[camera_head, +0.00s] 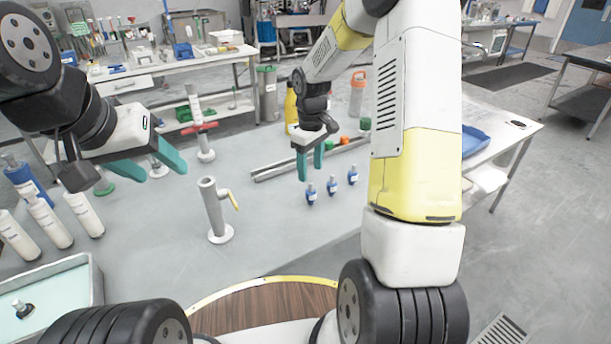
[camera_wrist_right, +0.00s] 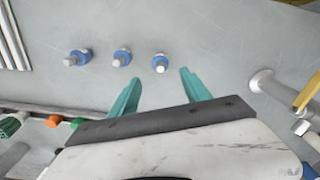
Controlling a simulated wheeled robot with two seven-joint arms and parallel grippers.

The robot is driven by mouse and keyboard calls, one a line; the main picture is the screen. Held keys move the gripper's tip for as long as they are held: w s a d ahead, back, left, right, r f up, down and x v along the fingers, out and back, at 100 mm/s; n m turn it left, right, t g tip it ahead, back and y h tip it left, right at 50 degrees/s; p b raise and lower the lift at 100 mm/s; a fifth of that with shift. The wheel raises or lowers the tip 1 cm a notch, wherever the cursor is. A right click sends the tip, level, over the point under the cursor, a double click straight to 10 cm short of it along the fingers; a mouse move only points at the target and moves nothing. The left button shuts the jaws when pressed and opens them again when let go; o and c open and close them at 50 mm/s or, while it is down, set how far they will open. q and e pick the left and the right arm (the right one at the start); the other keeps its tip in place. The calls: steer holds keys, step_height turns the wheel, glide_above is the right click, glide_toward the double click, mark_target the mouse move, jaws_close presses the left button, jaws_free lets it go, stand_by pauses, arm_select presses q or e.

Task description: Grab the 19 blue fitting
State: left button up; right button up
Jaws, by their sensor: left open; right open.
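Three small blue fittings with pale metal tips stand in a row on the grey table: left (camera_head: 311,194), middle (camera_head: 332,186) and right (camera_head: 352,176). Their labels are too small to read, so I cannot tell which is 19. My right gripper (camera_head: 311,168) is open, pointing down just above the left fitting. In the right wrist view that fitting (camera_wrist_right: 160,64) lies just ahead of the gap between the open fingers (camera_wrist_right: 160,80); the other two lie to its left (camera_wrist_right: 121,57) (camera_wrist_right: 77,57). My left gripper (camera_head: 143,176) is open and empty over the table's left side.
A grey upright pipe with a yellow handle (camera_head: 215,210) stands left of the fittings. Metal rails (camera_head: 300,160) and green and orange parts lie behind them. White bottles (camera_head: 48,222) and a tray (camera_head: 95,280) are at the left. The table before the fittings is clear.

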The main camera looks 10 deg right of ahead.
mark_target(311, 183)
steer(key=f, duration=0.6)
steer(key=shift+s+d+f, duration=0.1)
steer(key=shift+s+f, duration=0.15)
jaws_close()
